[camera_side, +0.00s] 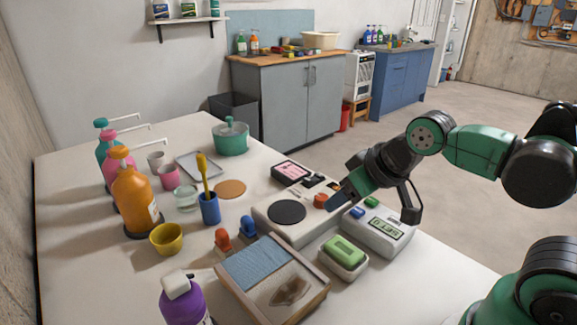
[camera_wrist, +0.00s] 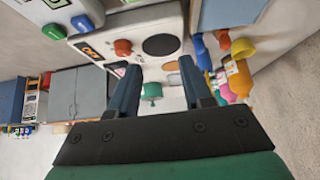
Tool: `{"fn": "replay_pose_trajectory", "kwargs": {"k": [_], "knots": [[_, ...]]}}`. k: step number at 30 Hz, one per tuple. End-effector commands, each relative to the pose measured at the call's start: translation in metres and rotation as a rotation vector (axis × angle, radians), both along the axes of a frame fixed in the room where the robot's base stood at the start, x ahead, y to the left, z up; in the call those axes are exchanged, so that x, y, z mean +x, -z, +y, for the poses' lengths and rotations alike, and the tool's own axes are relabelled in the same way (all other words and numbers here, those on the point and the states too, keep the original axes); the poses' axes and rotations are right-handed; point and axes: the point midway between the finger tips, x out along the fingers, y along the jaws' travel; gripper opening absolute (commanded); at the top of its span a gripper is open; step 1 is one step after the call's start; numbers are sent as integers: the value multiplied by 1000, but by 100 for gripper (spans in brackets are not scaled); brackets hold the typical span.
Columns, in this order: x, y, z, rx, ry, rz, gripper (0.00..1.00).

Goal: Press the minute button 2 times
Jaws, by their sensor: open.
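A light grey timer box (camera_side: 376,236) stands on the table at the right, with a lit digit display (camera_side: 387,229) that I cannot read. It has a blue button (camera_side: 357,212) and a green button (camera_side: 372,202). In the wrist view the blue button (camera_wrist: 82,23) and green button (camera_wrist: 53,32) show at the upper left. No label tells me which is the minute button. My gripper (camera_side: 338,201) is open and empty, over the neighbouring plate device, beside the timer. In the wrist view my gripper (camera_wrist: 158,78) has its two fingers apart. It touches no timer button.
The plate device (camera_side: 258,212) has a black disc (camera_side: 287,212) and a red knob (camera_side: 321,201) close to my fingers. A soap dish with a green sponge (camera_side: 344,250) stands in front of the timer. A wooden tray (camera_side: 313,308), bottles and cups fill the left.

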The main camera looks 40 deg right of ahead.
Motion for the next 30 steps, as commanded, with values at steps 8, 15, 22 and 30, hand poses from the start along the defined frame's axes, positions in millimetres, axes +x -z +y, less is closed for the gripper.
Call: {"fn": "replay_pose_trajectory", "kwargs": {"k": [8, 15, 22, 30], "knots": [[0, 0, 0, 0, 0, 0, 0], [0, 0, 0, 0, 0, 0, 0], [0, 0, 0, 0, 0, 0, 0], [0, 0, 0, 0, 0, 0, 0]]}}
